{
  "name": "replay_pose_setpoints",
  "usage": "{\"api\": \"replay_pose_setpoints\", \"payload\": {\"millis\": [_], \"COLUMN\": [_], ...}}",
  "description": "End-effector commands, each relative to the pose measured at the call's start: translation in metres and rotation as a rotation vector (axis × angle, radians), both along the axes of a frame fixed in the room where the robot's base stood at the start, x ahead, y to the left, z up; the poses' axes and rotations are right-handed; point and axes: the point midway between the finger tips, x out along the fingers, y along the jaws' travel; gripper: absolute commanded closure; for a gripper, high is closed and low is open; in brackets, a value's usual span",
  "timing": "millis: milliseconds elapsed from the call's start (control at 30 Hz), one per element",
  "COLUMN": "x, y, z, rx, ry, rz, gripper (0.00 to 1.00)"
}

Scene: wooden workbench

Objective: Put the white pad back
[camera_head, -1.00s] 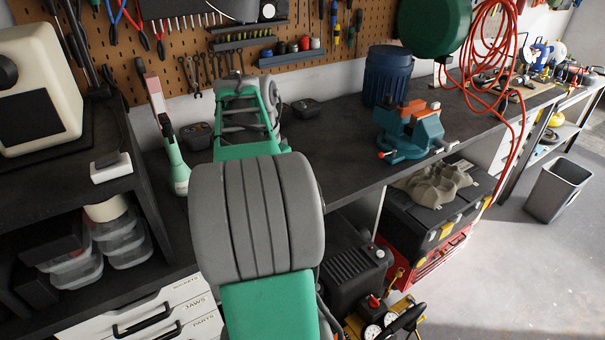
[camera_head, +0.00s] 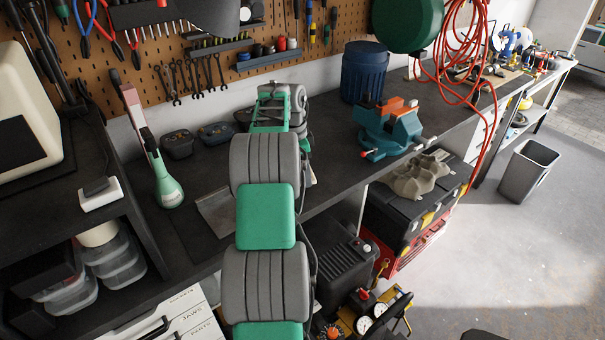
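No other clear white pad shows. My green and grey arm reaches from the bottom middle over the workbench (camera_head: 330,185) towards the pegboard. My gripper fingers do not show; the arm's own links hide its far end. What the gripper holds, if anything, is hidden.
A flat grey metal sheet (camera_head: 218,212) lies left of my arm. A blue vise (camera_head: 388,130) and a blue bin (camera_head: 364,72) are to the right. Red hose (camera_head: 463,45) hangs further right.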

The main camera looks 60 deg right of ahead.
Motion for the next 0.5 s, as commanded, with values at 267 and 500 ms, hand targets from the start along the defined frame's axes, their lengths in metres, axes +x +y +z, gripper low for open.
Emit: {"api": "replay_pose_setpoints", "payload": {"millis": [267,500], "x": [0.002,0.003], "y": [-0.005,-0.005], "z": [-0.035,-0.039], "rx": [0.001,-0.001], "ry": [0.001,-0.001], "rz": [0.001,0.001], "gripper": [0.51,0.51]}}
